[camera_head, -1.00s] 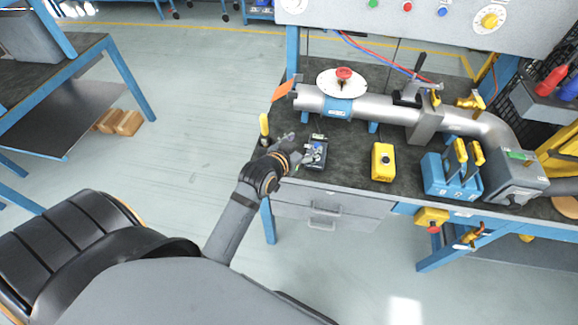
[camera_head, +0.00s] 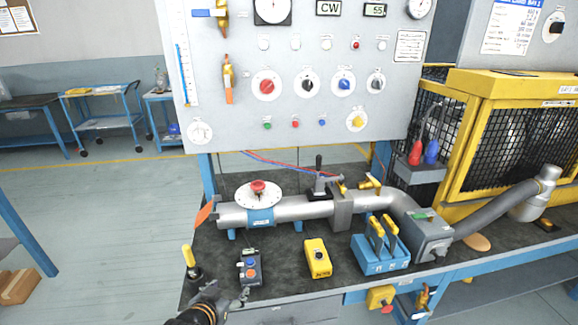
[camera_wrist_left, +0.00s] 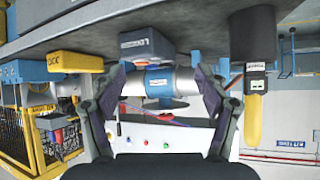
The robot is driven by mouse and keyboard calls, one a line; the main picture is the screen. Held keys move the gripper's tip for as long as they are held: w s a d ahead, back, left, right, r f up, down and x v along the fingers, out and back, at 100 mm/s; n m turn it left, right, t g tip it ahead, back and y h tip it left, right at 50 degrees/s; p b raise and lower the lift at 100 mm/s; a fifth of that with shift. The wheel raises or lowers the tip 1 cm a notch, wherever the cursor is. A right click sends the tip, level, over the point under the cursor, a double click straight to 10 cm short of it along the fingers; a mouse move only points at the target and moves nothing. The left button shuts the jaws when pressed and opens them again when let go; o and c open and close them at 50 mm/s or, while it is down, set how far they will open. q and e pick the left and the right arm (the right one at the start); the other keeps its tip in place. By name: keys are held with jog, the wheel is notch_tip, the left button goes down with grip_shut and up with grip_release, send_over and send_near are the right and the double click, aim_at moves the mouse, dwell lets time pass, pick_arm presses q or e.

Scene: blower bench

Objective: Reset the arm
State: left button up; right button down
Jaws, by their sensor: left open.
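My left gripper (camera_head: 228,296) shows at the bottom of the head view, at the bench's front edge. It is open and looks empty. It is just in front of a small dark control box (camera_head: 250,268) with a blue button and an orange one. In the left wrist view, which is upside down, both fingers of my left gripper (camera_wrist_left: 160,75) stand apart. The dark box (camera_wrist_left: 148,42) shows beyond the fingertips, and the gap to it is hard to judge. My right gripper is not in view.
A yellow-handled lever (camera_head: 188,258) stands left of the box. A yellow box (camera_head: 318,258) and a blue block with yellow levers (camera_head: 380,256) stand to the right. A silver pipe (camera_head: 290,210) with a red knob (camera_head: 258,187) runs behind, below a grey panel (camera_head: 300,120).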

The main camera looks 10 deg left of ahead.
pick_arm(q)
jog(key=s+a+f+g+y, duration=0.1)
jog(key=s+a+f+g, duration=0.2)
jog(key=s, duration=0.6)
jog(key=s+f+g+y, duration=0.1)
jog(key=s+f+g, duration=0.35)
jog(key=s, duration=0.35)
jog(key=s+a+f+g, duration=0.1)
jog(key=a+f, duration=0.1)
jog(key=f, duration=1)
jog(key=s+a+f+g, duration=0.1)
jog(key=s+f, duration=0.1)
jog(key=f, duration=1)
jog(key=s+a+f+p, duration=0.1)
jog(key=s+f, duration=1.4)
jog(key=s, duration=0.3)
jog(key=shift+f+n, duration=0.2)
jog(key=shift+n, duration=0.2)
